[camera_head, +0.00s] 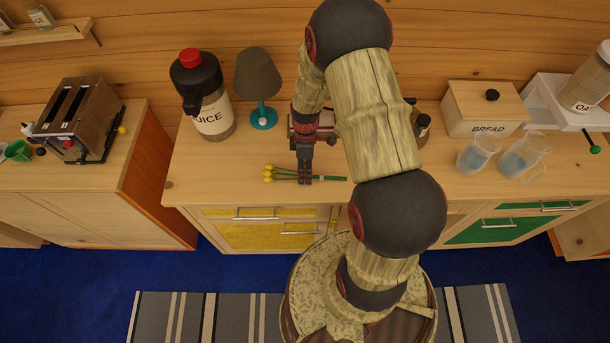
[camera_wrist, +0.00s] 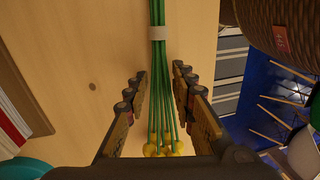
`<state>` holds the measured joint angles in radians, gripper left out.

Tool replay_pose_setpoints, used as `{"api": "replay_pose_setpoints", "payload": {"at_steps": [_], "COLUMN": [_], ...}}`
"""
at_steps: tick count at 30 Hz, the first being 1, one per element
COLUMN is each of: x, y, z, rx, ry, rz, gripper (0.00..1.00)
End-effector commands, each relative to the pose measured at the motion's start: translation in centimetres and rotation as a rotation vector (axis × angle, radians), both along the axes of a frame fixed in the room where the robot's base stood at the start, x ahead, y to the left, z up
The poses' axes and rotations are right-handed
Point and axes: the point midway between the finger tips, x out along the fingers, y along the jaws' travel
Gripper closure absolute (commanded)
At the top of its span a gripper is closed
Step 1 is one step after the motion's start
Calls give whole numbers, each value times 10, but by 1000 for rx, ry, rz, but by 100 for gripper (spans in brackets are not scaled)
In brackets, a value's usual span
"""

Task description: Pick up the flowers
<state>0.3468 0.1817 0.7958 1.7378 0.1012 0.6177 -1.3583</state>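The flowers (camera_head: 284,176) lie on the wooden counter near its front edge, with yellow heads to the left and green stems to the right. In the wrist view the flowers (camera_wrist: 159,95) run lengthwise down the middle, with a pale band around the stems and the yellow heads at the bottom. My gripper (camera_head: 304,179) points down over the stems. In the wrist view my gripper (camera_wrist: 159,80) is open, with a finger on each side of the stems and visible gaps between. Part of the stems is hidden behind the fingers in the head view.
A juice jug (camera_head: 205,100) and a lamp (camera_head: 259,85) with a teal base stand behind and left of the flowers. A dark bottle (camera_head: 422,127), a bread box (camera_head: 483,108) and two clear jugs (camera_head: 478,155) stand to the right. The counter left of the flowers is clear.

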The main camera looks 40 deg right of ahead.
Motion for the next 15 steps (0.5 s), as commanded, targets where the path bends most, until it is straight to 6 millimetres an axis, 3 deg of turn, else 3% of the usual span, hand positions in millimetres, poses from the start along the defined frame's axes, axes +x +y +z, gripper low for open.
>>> {"api": "replay_pose_setpoints", "payload": {"at_steps": [3, 15], "x": [0, 0], "y": [0, 0], "z": [1, 1], "rx": [0, 0], "ry": [0, 0], "rz": [0, 0], "gripper": [75, 98]}}
